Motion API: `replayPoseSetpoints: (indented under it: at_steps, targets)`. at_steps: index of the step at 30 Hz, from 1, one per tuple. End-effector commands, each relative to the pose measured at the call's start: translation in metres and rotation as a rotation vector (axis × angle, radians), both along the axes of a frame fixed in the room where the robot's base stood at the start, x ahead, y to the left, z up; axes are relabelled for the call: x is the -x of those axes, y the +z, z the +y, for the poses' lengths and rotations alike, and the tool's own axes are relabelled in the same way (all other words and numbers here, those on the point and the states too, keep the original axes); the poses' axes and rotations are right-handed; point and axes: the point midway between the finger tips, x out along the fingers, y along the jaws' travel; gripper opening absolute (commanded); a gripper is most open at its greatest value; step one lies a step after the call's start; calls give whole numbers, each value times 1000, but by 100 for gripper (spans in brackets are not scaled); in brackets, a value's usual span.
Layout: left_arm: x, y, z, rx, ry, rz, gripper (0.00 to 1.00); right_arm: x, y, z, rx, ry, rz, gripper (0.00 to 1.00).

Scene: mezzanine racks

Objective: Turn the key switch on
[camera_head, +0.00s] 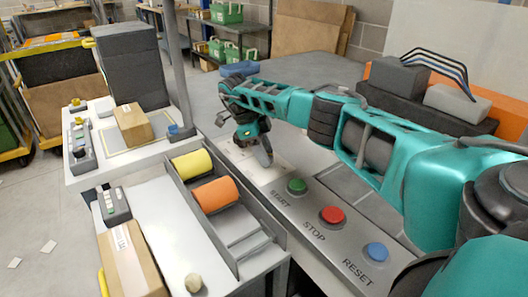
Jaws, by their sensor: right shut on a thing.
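My right arm reaches in from the right across the control panel (280,208). My right gripper (264,158) points down at the panel's far end, beyond the START button, with its fingers shut on the key switch. The key switch itself is hidden by the fingers, so its angle cannot be seen. My left gripper is not in view.
The green START (297,186), red STOP (332,215) and blue RESET (376,252) buttons line the panel on my side of the gripper. Left of it, a trough (232,236) holds a yellow roll (193,164) and an orange roll (214,195). Cardboard boxes (133,124) stand farther left.

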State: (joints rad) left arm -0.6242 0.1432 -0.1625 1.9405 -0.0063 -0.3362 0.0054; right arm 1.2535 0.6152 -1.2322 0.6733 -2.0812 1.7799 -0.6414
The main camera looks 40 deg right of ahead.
Motion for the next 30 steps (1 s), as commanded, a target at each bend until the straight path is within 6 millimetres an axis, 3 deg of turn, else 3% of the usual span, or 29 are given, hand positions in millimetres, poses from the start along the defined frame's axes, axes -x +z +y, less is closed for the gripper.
replayPoseSetpoints:
  at_steps: [2, 3, 10, 20, 23, 30]
  targets:
    - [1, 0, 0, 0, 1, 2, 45, 0, 1, -1, 1, -3, -2, 12]
    - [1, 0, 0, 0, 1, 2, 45, 0, 1, -1, 1, -3, -2, 45]
    - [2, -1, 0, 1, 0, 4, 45, 0, 0, 0, 1, -1, -1, 67]
    - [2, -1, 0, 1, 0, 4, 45, -2, 4, 1, 0, 1, -3, 67]
    - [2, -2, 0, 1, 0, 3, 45, -6, 16, 4, 0, 1, -3, 67]
    - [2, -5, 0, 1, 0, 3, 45, -23, 66, 17, 1, 1, -6, 67]
